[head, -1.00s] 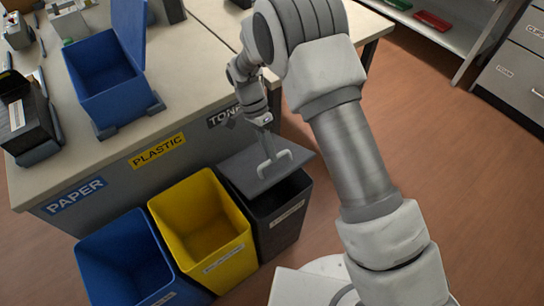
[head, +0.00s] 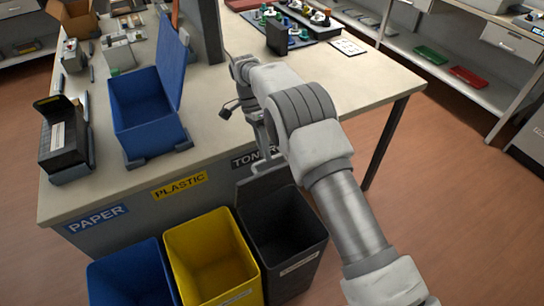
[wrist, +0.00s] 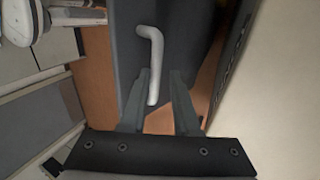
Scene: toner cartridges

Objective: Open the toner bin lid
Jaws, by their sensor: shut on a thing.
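The toner bin (head: 283,235) is the dark grey bin at the right of the row, its mouth open in the head view. Its lid (head: 265,183) stands steeply tilted up at the bin's back edge, close to the table front. In the wrist view the lid (wrist: 182,30) shows as a dark panel with a pale handle (wrist: 152,60). My gripper (wrist: 162,75) is shut on this handle, whose lower part shows between the fingers. In the head view my arm partly hides the gripper and the handle.
The yellow bin (head: 213,250) and a blue bin (head: 130,275) stand left of the toner bin. The table (head: 235,95) is right behind the lid, with a blue box (head: 150,115) and a black tray (head: 62,150) on it. The floor to the right is clear.

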